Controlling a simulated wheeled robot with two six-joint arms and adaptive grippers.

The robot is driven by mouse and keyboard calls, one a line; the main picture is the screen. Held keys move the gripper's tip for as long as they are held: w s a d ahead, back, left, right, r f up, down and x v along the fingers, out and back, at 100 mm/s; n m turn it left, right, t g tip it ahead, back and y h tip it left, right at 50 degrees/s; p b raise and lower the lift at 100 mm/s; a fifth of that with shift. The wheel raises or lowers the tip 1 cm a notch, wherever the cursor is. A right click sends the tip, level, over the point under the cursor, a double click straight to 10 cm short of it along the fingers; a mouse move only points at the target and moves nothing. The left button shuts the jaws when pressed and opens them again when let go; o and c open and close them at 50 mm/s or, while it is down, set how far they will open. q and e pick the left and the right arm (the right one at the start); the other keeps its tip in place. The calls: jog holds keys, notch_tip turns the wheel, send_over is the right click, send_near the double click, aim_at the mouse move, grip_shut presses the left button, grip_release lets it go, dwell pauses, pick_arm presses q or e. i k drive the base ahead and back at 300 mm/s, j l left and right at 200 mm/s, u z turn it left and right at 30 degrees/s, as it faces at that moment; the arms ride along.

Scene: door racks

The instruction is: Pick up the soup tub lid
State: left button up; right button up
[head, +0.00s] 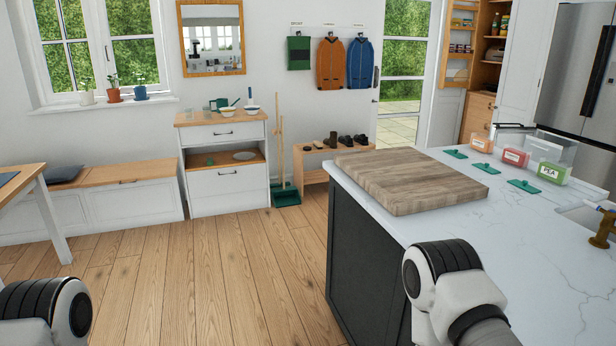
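Several small soup tubs stand in a row on the white island counter at the right: an orange one (481,143), a red one (515,157) and a green one labelled PEA (553,173). Flat green lids lie on the counter in front of them: a far lid (455,154), a middle lid (487,168) and a near lid (524,187). Which lid fits which tub I cannot tell. Parts of my arms show at the bottom left and bottom right edges. Neither gripper is in view.
A thick wooden board (408,180) lies on the counter (450,235) left of the lids. A brass tap (602,230) and sink are at the right edge. A clear container (548,145) stands behind the tubs. The counter before the lids is clear. Wooden floor (190,270) is open at left.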

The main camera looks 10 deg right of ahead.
aim_at(454, 153)
jog(key=i+j+z, duration=0.1)
jog(key=i+z, duration=0.35)
jog(key=i+j+z, duration=0.3)
jog(key=i+z, duration=0.15)
jog(key=i+j+z, duration=0.85)
jog(key=j, duration=0.2)
jog(key=i+j+z, duration=0.2)
jog(key=j+z, duration=0.25)
jog(key=j, duration=0.2)
